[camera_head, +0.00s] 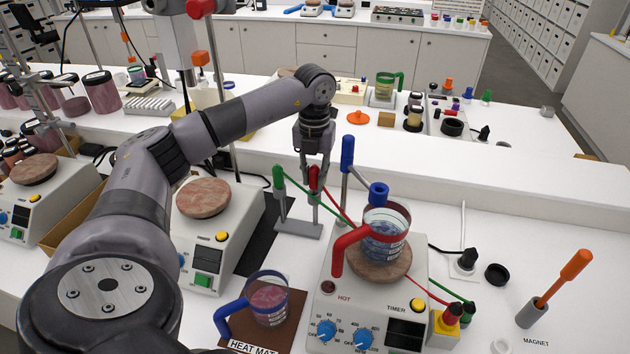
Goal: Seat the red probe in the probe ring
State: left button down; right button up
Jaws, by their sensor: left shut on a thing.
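My left gripper (315,187) points down above the grey probe stand (297,229) and is shut on the red probe (315,175), which is upright between its fingers and partly hidden. Whether the probe's lower end touches the stand is unclear. A green probe (278,178) stands to the left and a blue one (347,153) to the right. A blue ring-like piece, which looks like the probe ring (378,191), sits at the rim of the red-handled glass beaker (385,235), to the right of my gripper. My right gripper is out of view.
The beaker stands on a hot plate (362,300) marked HOT. A blue-handled beaker (268,300) is on the heat mat (283,335). Red and green cables cross from the probes towards plugs (452,314). An orange-handled magnet rod (560,285) stands at right.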

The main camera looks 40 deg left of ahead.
pick_arm(q)
notch_tip(320, 180, up, 17)
jog(key=p, duration=1)
jog(key=shift+f+p, duration=0.2)
jog(key=shift+p, duration=0.1)
dwell(1.1)
